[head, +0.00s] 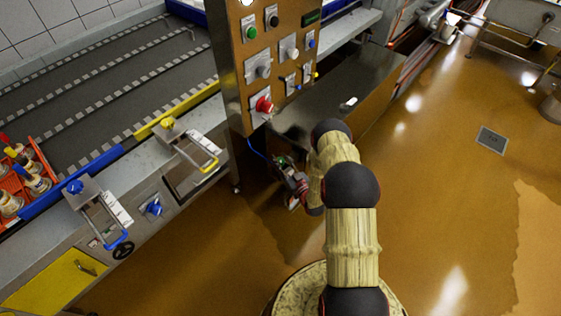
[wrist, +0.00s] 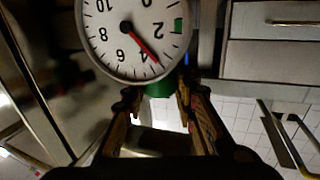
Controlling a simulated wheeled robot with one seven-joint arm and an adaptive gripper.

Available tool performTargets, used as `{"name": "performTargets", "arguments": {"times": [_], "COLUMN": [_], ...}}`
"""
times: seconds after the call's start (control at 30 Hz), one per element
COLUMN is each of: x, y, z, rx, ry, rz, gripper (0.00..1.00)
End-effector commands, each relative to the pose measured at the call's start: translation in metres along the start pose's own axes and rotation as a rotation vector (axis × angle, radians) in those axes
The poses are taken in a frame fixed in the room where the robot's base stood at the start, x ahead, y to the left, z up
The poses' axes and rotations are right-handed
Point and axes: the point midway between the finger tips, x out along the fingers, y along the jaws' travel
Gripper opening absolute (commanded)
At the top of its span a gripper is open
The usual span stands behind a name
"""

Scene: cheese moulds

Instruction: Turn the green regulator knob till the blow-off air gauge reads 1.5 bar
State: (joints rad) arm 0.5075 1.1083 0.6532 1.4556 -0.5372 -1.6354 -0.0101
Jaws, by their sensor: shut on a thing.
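The round white gauge (wrist: 112,42) fills the top of the wrist view, with its numbers upside down. Its red needle (wrist: 144,50) points between 2 and 4, closer to 4. A green mark (wrist: 178,25) sits on the dial's edge just on the 0 side of 2. The green regulator knob (wrist: 157,89) shows just under the gauge, partly hidden by the gauge and fingers. My gripper (wrist: 158,97) is shut on the knob, one finger on each side. In the head view my gripper (head: 291,180) is low beside the control cabinet; the gauge is not readable there.
The steel control cabinet (head: 231,70) carries a red stop button (head: 264,104) and several switches. Left of it runs a conveyor (head: 110,95) with yellow and blue clamps. An orange crate (head: 42,196) holds several items. The brown floor (head: 450,190) to the right is clear.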

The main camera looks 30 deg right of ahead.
Motion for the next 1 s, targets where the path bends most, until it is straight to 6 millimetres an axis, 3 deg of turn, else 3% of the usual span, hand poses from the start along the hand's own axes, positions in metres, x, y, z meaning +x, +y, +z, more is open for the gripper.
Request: {"name": "performTargets", "arguments": {"times": [0.6,1.0], "x": [-0.0003,-0.0003], "y": [0.0008,-0.0011], "z": [0.0020,0.0007], "rx": [-0.001,0.001], "ry": [-0.011,-0.014], "rz": [-0.395,-0.478], "gripper": [0.03,0.03]}}
